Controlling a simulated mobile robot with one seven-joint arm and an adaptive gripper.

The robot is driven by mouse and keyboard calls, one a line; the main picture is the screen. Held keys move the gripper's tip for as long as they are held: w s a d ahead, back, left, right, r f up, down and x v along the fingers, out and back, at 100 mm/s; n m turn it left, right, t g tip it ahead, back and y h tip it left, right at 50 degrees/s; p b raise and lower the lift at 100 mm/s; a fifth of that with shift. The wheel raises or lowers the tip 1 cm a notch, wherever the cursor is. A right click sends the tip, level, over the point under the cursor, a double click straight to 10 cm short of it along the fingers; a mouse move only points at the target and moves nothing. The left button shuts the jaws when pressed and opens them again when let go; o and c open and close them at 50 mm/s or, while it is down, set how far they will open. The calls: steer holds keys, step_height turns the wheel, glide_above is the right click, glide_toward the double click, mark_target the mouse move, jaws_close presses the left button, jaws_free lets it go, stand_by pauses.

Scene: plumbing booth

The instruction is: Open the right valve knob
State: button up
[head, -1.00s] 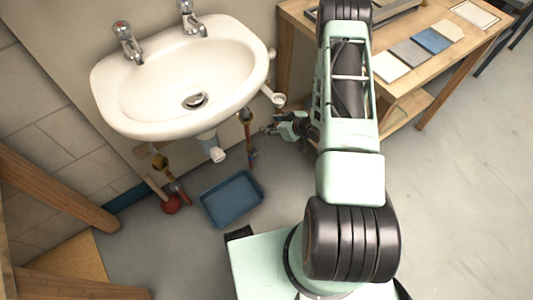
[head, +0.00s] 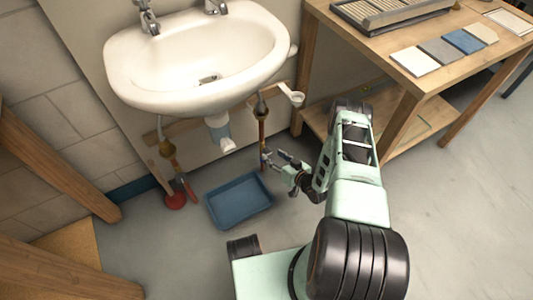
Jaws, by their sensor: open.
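The right supply pipe (head: 262,130) hangs below the right side of the white sink (head: 195,60), with a brass fitting at its top. Its valve knob is too small to make out clearly at the pipe's lower end, by my fingertips. My gripper (head: 272,160) is open, low under the sink, reaching in from the right. Its fingertips are beside or around the lower end of this pipe; I cannot tell whether they touch it. The left supply pipe (head: 168,150) has a brass fitting and a red handle (head: 187,187) low down.
A blue tray (head: 240,202) lies on the floor below my gripper. A red plunger (head: 174,200) stands left of it. The white drain (head: 219,132) hangs between the pipes. A wooden workbench (head: 400,105) is at right; wooden beams (head: 60,170) are at left.

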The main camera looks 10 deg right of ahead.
mark_target(267, 153)
steer(key=b+x, duration=0.1)
steer(key=x, duration=0.5)
steer(key=shift+b, duration=0.35)
steer(key=shift+c, duration=0.4)
steer(key=c, duration=1.1)
steer(key=n+h+p, duration=0.1)
steer(key=n+h, duration=0.1)
steer(key=n, duration=0.1)
steer(key=shift+s+a+t, duration=0.1)
steer(key=shift+a+t, duration=0.05)
steer(key=shift+t, duration=0.25)
steer(key=shift+n+t+h, duration=0.5)
steer(key=shift+n+h, duration=0.6)
steer(key=shift+n, duration=0.5)
